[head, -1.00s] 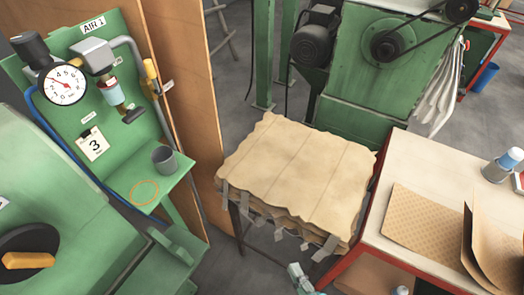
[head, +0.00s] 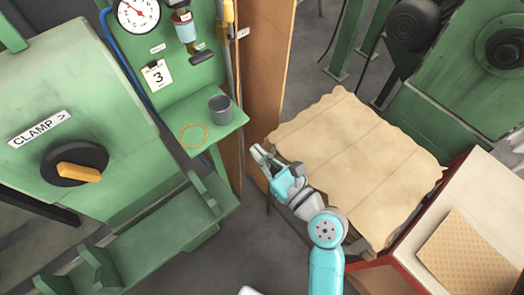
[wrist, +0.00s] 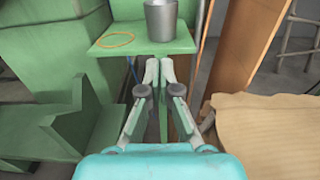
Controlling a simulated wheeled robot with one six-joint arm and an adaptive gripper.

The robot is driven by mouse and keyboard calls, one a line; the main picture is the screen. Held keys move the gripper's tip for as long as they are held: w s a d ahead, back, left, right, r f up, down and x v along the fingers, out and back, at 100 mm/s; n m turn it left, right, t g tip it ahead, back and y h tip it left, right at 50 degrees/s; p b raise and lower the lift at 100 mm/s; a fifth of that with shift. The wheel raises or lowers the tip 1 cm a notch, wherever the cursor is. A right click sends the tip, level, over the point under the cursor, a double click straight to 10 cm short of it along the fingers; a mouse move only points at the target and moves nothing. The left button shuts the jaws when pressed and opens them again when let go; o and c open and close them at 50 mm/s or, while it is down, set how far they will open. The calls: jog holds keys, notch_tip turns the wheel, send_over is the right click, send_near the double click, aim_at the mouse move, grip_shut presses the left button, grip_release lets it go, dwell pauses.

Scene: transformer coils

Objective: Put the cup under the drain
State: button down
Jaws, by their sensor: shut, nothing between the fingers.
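The grey cup (head: 220,110) stands upright on the right part of a small green shelf (head: 178,117). An orange ring (head: 194,125) is marked on the shelf, left of the cup. The drain end (head: 202,57) is a dark piece below the filter bowl (head: 186,30) on the green panel. In the wrist view the cup (wrist: 160,20) is cut off at the top, with the ring (wrist: 115,47) to its left. My gripper (head: 258,150) is shut and empty, right of the shelf and apart from the cup. Its fingertips (wrist: 160,62) show below the shelf's front edge in the wrist view.
A stack of brown sheets (head: 355,160) lies right of my arm. A green machine with a clamp knob (head: 76,163) is at left. A red-edged table (head: 480,190) is at far right.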

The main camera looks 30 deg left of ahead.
aim_at(226, 120)
jog(key=x, duration=1)
jog(key=shift+w+a, duration=0.1)
jog(key=shift+a, duration=0.25)
jog(key=x, duration=0.6)
jog(key=shift+d, duration=0.1)
